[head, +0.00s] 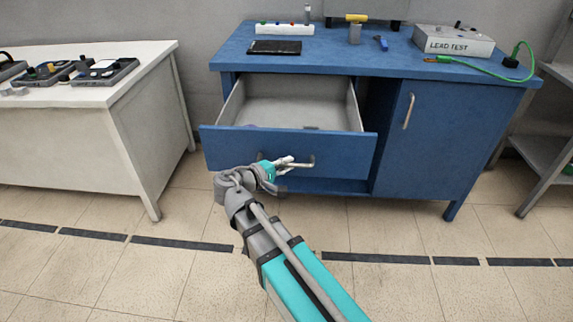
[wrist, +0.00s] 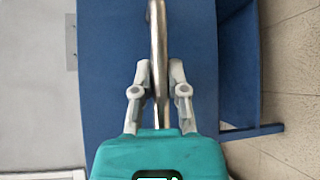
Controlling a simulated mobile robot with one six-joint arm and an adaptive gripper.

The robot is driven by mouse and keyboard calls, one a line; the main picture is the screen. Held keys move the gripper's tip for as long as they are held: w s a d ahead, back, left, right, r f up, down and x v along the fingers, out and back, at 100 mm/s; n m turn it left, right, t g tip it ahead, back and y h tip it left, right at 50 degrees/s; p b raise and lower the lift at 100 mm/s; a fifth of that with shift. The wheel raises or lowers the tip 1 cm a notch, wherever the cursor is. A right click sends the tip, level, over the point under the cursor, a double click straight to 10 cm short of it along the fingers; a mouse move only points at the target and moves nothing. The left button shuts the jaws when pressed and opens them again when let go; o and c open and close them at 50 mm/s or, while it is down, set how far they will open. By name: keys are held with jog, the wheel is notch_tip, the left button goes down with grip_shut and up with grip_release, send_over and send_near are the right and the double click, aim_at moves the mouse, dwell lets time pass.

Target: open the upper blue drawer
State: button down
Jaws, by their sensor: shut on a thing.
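The upper blue drawer (head: 225,138) is pulled well out of the blue cabinet in the head view, and its grey inside shows. Its metal bar handle (head: 311,161) is on the front panel, partly hidden by my arm. My gripper (head: 290,162) is at this handle. In the wrist view, my gripper (wrist: 160,75) has its fingers on both sides of the handle bar (wrist: 158,35), shut on it. The blue drawer front (wrist: 110,90) fills the area behind the fingers.
The blue cabinet top (head: 335,60) carries a LEAD TEST box (head: 453,41), a green cable (head: 490,71) and small tools. A cabinet door (head: 440,140) is shut at right. A white table (head: 120,95) stands at left. Tiled floor (head: 400,280) in front is clear.

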jog(key=shift+a, duration=0.1)
jog(key=c, duration=0.6)
grip_release()
jog(key=shift+c, duration=0.2)
jog(key=shift+s, duration=0.15)
